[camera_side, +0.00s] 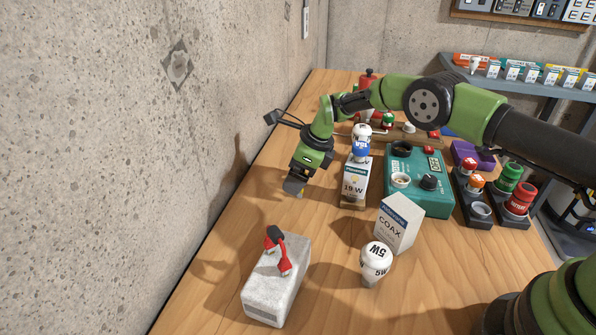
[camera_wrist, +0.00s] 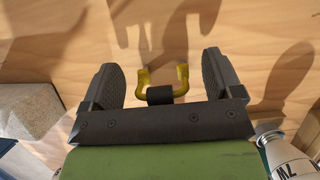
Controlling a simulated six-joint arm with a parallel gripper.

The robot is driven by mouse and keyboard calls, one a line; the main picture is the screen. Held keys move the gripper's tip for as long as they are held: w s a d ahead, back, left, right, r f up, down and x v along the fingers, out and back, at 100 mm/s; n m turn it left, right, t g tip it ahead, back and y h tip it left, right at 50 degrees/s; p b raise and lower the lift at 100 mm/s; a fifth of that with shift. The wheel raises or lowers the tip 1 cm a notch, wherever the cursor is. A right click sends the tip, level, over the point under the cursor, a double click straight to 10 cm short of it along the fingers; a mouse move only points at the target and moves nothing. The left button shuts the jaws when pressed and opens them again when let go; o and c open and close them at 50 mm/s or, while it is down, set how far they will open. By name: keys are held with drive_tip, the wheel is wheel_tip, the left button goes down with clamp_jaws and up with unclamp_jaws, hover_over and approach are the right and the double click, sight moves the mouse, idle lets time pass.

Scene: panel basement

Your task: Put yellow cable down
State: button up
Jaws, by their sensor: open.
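The yellow cable (camera_wrist: 184,79), a small U-shaped piece with a black sleeve at its middle, shows in the wrist view between the two fingers of my gripper (camera_wrist: 160,78). The fingers are spread wide, with a gap on each side of the cable. Its two ends point away from the palm, over the wooden bench. I cannot tell whether it touches the wood. In the side view my gripper (camera_side: 294,187) points down over the bench near the concrete wall. The cable cannot be made out there.
A grey block (camera_side: 278,292) with a red cable (camera_side: 285,262) on top stands in front. A 19 W box (camera_side: 355,178), COAX box (camera_side: 398,224), white bulb (camera_side: 376,260) and green tester (camera_side: 430,195) stand to the right. Wood between my gripper and the grey block is clear.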

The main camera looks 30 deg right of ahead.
drive_tip(key=shift+s+d+r, duration=0.1)
drive_tip(key=shift+d+r, duration=0.05)
drive_tip(key=shift+r, duration=0.45)
drive_tip(key=v, duration=1.1)
drive_tip(key=s+r+n+t, duration=0.2)
drive_tip(key=s+r+n, duration=0.85)
drive_tip(key=r, duration=0.55)
drive_tip(key=s+d+r+n+t+h, duration=0.1)
drive_tip(key=s+d+n+t, duration=0.1)
drive_tip(key=s+n, duration=1)
drive_tip(key=s, duration=0.9)
